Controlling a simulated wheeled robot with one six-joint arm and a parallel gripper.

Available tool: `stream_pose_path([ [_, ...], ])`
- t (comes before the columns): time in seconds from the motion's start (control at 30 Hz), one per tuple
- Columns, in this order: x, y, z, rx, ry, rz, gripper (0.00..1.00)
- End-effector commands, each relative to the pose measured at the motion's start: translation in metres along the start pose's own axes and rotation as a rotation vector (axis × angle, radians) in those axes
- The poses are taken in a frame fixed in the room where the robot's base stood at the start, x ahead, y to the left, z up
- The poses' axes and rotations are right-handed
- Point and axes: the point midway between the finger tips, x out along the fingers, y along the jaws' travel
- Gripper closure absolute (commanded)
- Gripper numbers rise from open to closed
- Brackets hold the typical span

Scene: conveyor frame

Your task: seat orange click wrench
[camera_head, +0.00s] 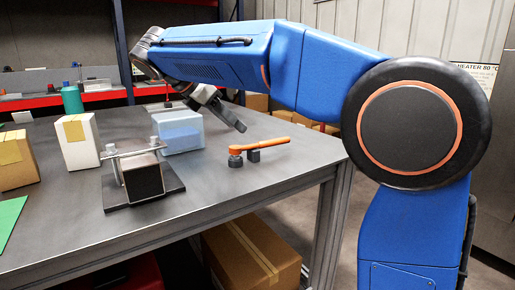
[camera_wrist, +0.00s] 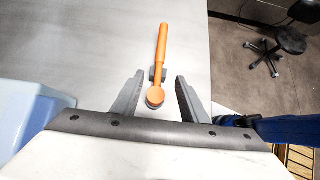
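The orange click wrench (camera_head: 262,146) lies on the table near its right edge, with its round dark head at the left end and a small dark block under its handle. In the wrist view the wrench (camera_wrist: 162,50) points away from me, its head (camera_wrist: 155,96) nearest. My gripper (camera_wrist: 155,82) is open, with one finger on each side of the wrench head in that picture. In the head view my gripper (camera_head: 238,126) is above the table, behind and left of the wrench, apart from it. A metal fixture with a clamp bar and bolts (camera_head: 143,178) stands on a dark base plate.
A translucent blue bin (camera_head: 180,134) stands behind the fixture. A white box (camera_head: 77,141), a brown carton (camera_head: 15,160) and a teal bottle (camera_head: 72,99) are on the left. The table's right edge is close to the wrench. The tabletop (camera_head: 225,190) in front is clear.

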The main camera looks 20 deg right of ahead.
Motion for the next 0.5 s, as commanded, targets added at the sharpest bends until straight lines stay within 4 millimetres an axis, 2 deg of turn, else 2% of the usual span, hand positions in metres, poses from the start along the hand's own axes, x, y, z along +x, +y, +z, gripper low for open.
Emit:
stream_pose_path([
  [0.1, 0.022, -0.001, 0.001, 0.002, 0.0, -0.003, 0.6],
  [0.3, 0.054, -0.001, 0.001, 0.002, 0.0, -0.002, 0.6],
  [0.5, 0.07, 0.0, 0.0, 0.002, 0.001, -0.001, 0.6],
])
